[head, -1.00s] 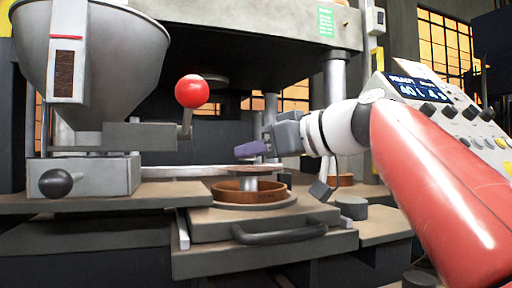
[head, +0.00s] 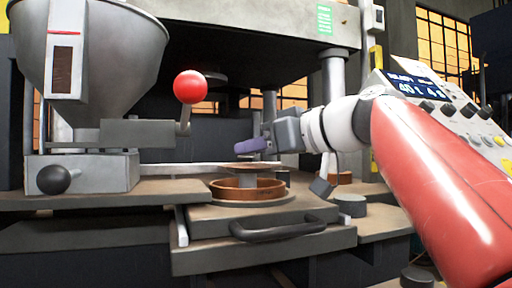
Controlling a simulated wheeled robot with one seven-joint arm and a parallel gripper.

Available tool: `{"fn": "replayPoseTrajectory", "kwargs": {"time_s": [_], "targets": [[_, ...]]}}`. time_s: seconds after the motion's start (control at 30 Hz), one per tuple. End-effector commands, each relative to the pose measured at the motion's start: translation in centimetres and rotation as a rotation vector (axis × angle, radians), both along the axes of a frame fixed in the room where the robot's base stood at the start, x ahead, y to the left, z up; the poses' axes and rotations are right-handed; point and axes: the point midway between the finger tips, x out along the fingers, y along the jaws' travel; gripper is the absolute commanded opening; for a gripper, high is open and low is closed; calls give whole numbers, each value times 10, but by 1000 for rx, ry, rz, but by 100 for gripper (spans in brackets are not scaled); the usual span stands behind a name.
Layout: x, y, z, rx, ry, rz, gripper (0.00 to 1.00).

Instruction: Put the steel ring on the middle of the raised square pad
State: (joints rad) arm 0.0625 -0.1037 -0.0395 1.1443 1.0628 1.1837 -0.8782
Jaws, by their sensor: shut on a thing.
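My gripper (head: 250,146), with purple-grey fingers, reaches in from the right over the press. A thin flat tan-grey disc shape (head: 246,157) shows just below the fingertips, apart from the post; it may be the steel ring, but its hole cannot be made out. The gripper is shut on it as far as I can see. Below it stands a short grey post (head: 248,184) inside a brown round mould (head: 225,192). The mould sits on a raised square slab (head: 315,208) with a dark handle; whether this is the pad is not clear.
A lever with a red ball (head: 190,87) stands left of the gripper. A grey hopper (head: 110,60) is at far left. A light bar (head: 175,168) runs behind the mould. A grey cylinder (head: 350,206) stands right of the slab. A control panel (head: 440,100) is at right.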

Motion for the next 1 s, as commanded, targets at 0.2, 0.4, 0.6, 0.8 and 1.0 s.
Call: {"fn": "replayPoseTrajectory", "kwargs": {"time_s": [0.2,0.4,0.6,0.8,1.0], "targets": [[0,0,-2,0,0,0,4],[0,0,-4,0,0,0,4],[0,0,-6,0,0,0,4],[0,0,-9,0,0,0,4],[0,0,-11,0,0,0,4]]}}
